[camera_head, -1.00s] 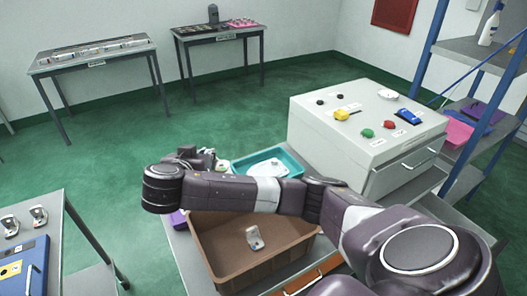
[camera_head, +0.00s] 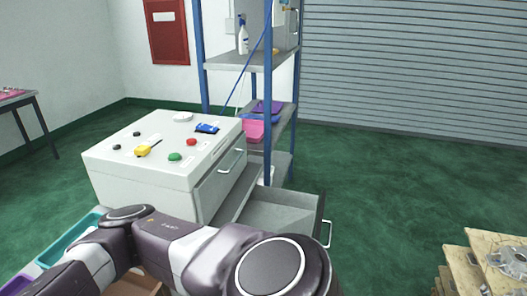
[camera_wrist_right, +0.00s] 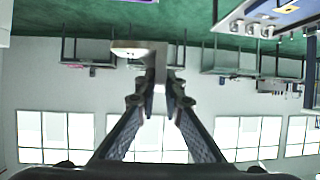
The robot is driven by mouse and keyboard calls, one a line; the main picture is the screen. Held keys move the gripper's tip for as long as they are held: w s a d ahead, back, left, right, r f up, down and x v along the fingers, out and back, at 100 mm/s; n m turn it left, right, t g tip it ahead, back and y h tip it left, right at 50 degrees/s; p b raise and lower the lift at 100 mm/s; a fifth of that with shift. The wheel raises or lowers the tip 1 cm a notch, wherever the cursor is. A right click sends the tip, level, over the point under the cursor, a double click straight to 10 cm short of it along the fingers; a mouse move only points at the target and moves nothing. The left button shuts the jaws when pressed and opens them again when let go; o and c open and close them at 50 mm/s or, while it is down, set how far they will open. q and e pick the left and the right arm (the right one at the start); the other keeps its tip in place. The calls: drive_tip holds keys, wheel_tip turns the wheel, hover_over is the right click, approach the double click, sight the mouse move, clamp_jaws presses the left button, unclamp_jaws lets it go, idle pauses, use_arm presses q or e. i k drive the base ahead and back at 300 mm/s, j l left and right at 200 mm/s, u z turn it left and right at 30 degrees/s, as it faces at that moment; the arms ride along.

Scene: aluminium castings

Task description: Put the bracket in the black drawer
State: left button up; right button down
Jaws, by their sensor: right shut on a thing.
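In the right wrist view my right gripper (camera_wrist_right: 158,92) is shut on a pale metal piece, the bracket (camera_wrist_right: 152,58), which sticks out past the fingertips. My left gripper is in neither view. A grey drawer (camera_head: 283,212) stands pulled out, right of the white control cabinet (camera_head: 140,175), with a bar handle on its front. Its inside is partly visible. No drawer in view looks plainly black. A closed front with a handle (camera_head: 232,160) shows on the cabinet.
My arm hides most of a brown bin (camera_head: 135,284); a teal tray (camera_head: 62,240) lies at the left. A blue-framed shelf (camera_head: 237,60) stands behind the drawer. Wooden pallets (camera_head: 485,262) with metal castings are at bottom right. Green floor between is clear.

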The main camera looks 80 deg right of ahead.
sight(281, 228)
drive_tip(key=z, duration=1.65)
drive_tip(key=i+l+z, duration=0.2)
drive_tip(key=i+l, duration=0.4)
drive_tip(key=i+l+z, duration=0.2)
drive_tip(key=i+l, duration=0.3)
drive_tip(key=i, duration=0.15)
